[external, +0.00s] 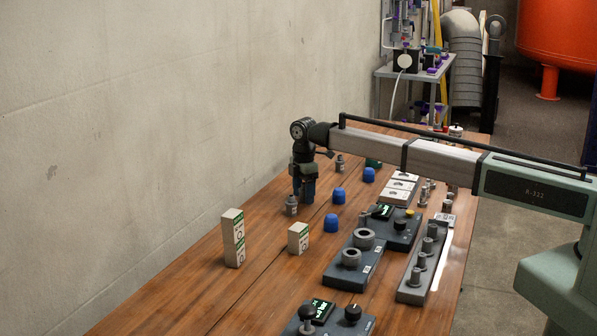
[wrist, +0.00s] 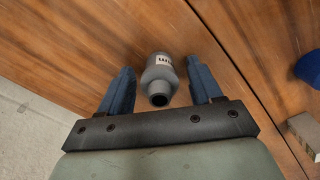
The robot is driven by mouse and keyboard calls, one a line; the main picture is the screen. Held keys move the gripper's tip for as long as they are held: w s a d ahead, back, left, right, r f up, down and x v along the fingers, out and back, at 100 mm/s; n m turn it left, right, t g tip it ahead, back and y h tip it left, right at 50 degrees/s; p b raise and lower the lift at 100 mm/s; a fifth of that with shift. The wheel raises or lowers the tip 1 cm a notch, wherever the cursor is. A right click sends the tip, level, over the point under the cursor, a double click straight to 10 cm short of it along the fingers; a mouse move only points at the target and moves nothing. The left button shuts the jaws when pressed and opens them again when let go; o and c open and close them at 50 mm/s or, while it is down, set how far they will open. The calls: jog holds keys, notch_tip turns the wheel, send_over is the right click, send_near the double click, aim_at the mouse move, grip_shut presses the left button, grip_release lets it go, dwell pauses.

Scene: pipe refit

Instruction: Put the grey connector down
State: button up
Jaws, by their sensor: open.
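A grey connector (external: 291,205) stands on the wooden table, right by my fingertips in the external view. My gripper (external: 303,196) points down, low over the table, and is open. In the wrist view my gripper (wrist: 160,65) holds nothing. A second, similar grey connector (external: 340,163) stands farther back on the table.
Blue caps (external: 331,223) stand to the right of my gripper. White-and-green boxes (external: 233,238) stand toward the front. A grey block with two rings (external: 351,258) and a rack of grey pegs (external: 418,275) lie at the right. The table's front left is clear.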

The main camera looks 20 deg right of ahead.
jog(key=shift+r, duration=0.1)
notch_tip(320, 180, up, 12)
jog(key=shift+r, duration=0.1)
dwell(0.4)
jog(key=shift+o, duration=0.4)
jog(key=shift+d, duration=0.1)
dwell(1.3)
jog(key=w+d+m, duration=0.1)
jog(key=w+d, duration=0.6)
jog(key=d, duration=0.2)
jog(key=w+d+m, duration=0.2)
jog(key=w+d, duration=0.4)
jog(key=d, duration=0.4)
jog(key=r+n, duration=0.1)
jog(key=n, duration=0.1)
send_over(340, 160)
jog(key=f, duration=0.9)
jog(key=w+f, duration=0.1)
jog(key=f, duration=0.3)
jog(key=shift+d+f, duration=0.15)
jog(key=shift+d, duration=0.05)
